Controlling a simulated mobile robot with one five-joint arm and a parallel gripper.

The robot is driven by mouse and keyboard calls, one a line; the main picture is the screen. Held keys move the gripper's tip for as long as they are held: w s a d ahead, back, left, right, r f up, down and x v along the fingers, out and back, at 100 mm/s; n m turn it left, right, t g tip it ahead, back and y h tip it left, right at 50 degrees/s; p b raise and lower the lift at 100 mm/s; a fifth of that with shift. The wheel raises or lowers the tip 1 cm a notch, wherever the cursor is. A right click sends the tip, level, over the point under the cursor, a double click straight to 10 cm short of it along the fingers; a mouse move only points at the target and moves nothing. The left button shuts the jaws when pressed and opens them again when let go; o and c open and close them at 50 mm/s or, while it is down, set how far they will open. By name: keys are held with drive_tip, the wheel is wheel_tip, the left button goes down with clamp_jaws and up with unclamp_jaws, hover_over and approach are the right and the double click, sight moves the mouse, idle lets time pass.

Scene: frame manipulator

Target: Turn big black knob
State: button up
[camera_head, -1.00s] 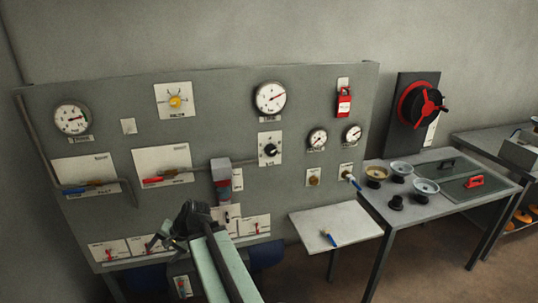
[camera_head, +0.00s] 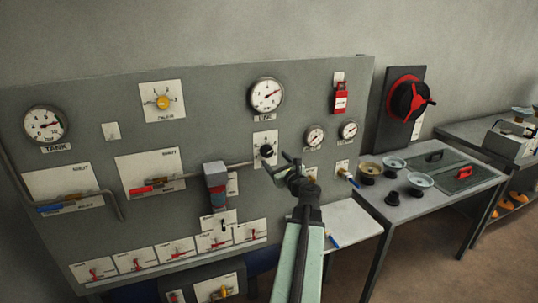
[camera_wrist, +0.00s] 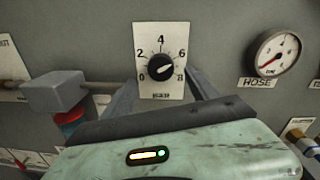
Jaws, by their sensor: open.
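The black knob (camera_head: 266,151) is round and sits on a white dial plate in the middle of the grey panel. The wrist view shows the knob (camera_wrist: 161,67) near the top centre, ringed by numbers from 0 to 8. Its white mark points roughly right, toward the 6 to 8 side. My gripper (camera_head: 284,166) is open and empty, just right of and below the knob in the head view. In the wrist view the grey fingers lie left and right of the dial plate, with the knob between their lines. I see no contact with the knob.
A grey box (camera_head: 215,173) on a pipe stands out left of the knob. The hose gauge (camera_wrist: 277,54) is to its right.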

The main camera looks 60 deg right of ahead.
sight(268, 152)
drive_tip(key=x, duration=0.6)
drive_tip(key=shift+c, duration=0.3)
drive_tip(key=shift+s, duration=0.1)
drive_tip(key=c, duration=1.1)
drive_tip(key=shift+s+d, duration=0.1)
drive_tip(key=shift+d, duration=0.2)
drive_tip(key=shift+c, duration=1.1)
drive_tip(key=shift+a, duration=0.25)
